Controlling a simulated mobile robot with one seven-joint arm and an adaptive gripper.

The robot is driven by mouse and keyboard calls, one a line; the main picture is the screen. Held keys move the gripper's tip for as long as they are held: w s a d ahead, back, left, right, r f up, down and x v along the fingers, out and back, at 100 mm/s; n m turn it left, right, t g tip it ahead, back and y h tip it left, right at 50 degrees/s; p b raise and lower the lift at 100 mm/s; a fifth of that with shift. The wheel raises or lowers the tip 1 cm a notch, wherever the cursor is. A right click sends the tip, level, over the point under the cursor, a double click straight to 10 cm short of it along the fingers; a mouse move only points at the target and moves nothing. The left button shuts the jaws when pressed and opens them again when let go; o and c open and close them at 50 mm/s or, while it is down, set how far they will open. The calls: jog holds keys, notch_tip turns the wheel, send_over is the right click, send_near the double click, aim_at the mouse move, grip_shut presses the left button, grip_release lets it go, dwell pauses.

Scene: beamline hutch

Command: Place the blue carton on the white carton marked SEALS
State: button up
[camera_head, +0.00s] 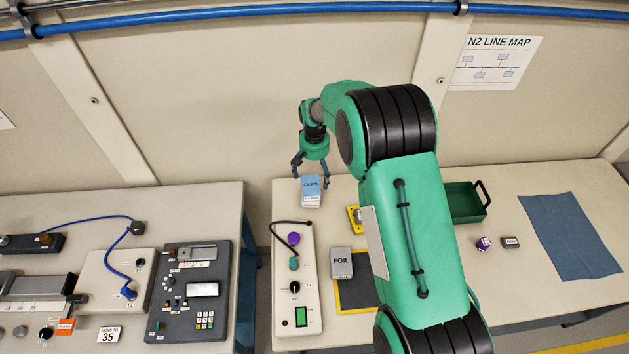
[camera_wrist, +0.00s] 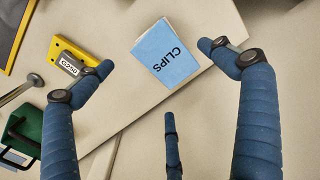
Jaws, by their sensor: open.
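The blue carton (camera_head: 312,186), marked CLIPS, sits upright on top of a white carton (camera_head: 311,201) near the back left corner of the right-hand table. The white carton shows as a narrow band below the blue one, and its lettering is too small to read. My gripper (camera_head: 311,176) is open just above and behind the blue carton, with its fingers spread. In the wrist view the blue carton (camera_wrist: 167,53) lies beyond the open fingers (camera_wrist: 155,72), with visible gaps to them. The white carton is mostly hidden there.
A yellow-framed item (camera_head: 354,218), a green tray (camera_head: 463,203), a purple box (camera_head: 483,243) and a blue cloth (camera_head: 570,237) lie to the right. My arm covers the table's middle.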

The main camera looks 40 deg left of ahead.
aim_at(315, 184)
jog(key=shift+r, duration=2.3)
